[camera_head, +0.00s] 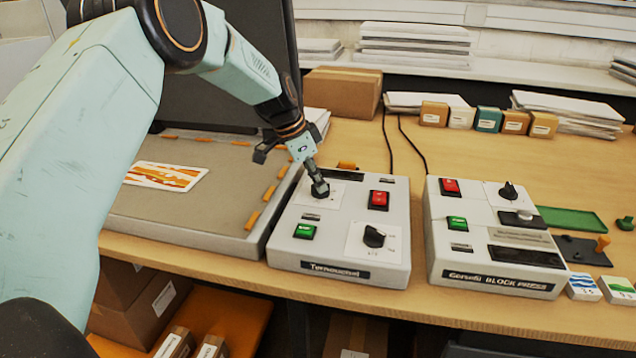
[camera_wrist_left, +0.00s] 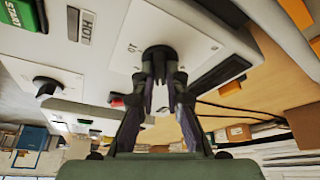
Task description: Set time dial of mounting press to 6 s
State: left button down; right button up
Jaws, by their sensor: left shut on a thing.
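The left control box (camera_head: 300,255) stands beside a large flat press bed (camera_head: 215,200) with a raised dark lid. My left gripper (camera_head: 319,188) is shut on the black upper dial of this box, and its fingers cover most of the knob in the head view. In the left wrist view the fingers (camera_wrist_left: 162,80) close around this dial (camera_wrist_left: 158,56) on a white scale plate with an upside-down "10". The pointer and set value cannot be read. A lower black dial (camera_head: 374,236) on the same box is free. My right gripper is not in view.
A red button (camera_head: 379,200) and a green button (camera_head: 304,231) sit close to the held dial. A second box labelled block press (camera_head: 495,245) stands to the right. Small boxes (camera_head: 487,120) and paper stacks (camera_head: 415,45) are behind. Two cables (camera_head: 388,145) run backward.

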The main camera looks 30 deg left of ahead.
pick_arm(q)
jog(key=shift+w+a+r, duration=0.1)
dwell(0.3)
jog(key=c, duration=1.7)
grip_release()
jog(key=shift+c, duration=0.2)
jog(key=o, duration=0.4)
jog(key=shift+s, duration=0.2)
jog(key=shift+c, duration=0.2)
jog(key=shift+w, duration=0.1)
jog(key=v, duration=1.2)
